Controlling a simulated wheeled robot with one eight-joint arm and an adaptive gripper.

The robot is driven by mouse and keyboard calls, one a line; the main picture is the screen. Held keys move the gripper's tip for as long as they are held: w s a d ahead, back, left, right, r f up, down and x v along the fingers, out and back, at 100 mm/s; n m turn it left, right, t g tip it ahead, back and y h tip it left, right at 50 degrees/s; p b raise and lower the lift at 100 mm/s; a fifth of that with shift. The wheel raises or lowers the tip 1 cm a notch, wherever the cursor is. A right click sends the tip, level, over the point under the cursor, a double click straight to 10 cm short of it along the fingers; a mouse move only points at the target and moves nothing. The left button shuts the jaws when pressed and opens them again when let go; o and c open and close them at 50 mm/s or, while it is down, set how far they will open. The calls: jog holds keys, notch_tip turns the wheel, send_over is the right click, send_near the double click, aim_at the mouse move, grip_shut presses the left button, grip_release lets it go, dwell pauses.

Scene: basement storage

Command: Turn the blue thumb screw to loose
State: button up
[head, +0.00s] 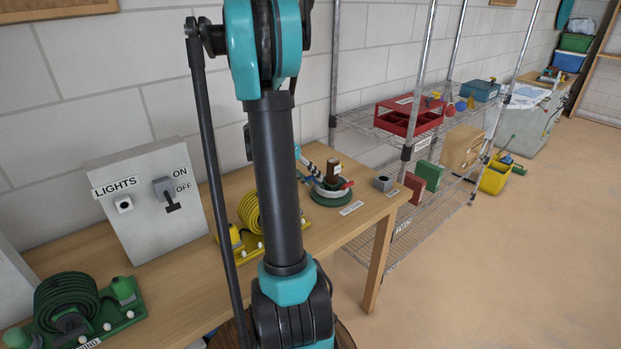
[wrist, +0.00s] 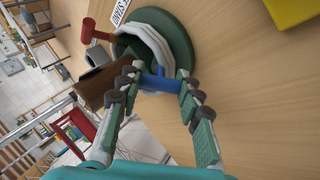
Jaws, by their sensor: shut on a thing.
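The blue thumb screw (wrist: 158,83) is in the middle of the wrist view, with its wide end toward my gripper. My gripper (wrist: 160,80) is shut on it, one finger on each side. The screw meets a white ring-shaped clamp (wrist: 152,42) on a round green base (wrist: 181,32). A red screw (wrist: 97,31) sticks out of the clamp's other side, and a brown block (wrist: 103,88) is beside it. In the head view the green base (head: 331,198) stands on the wooden table; the blue screw cannot be made out there.
A yellow coiled hose (head: 249,212) lies left of the clamp, and a small grey block (head: 383,183) sits to its right. A lights switch box (head: 148,197) stands against the wall. A wire shelf (head: 410,220) is beyond the table's right end.

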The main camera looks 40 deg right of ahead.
jog(key=n, duration=0.5)
jog(key=shift+n, duration=0.4)
jog(key=n, duration=1.1)
jog(key=shift+n, duration=0.3)
jog(key=n, duration=0.5)
jog(key=shift+n, duration=0.3)
jog(key=o, duration=1.2)
jog(key=shift+y, duration=0.3)
jog(key=shift+a+r, duration=0.1)
jog(key=v, duration=1.2)
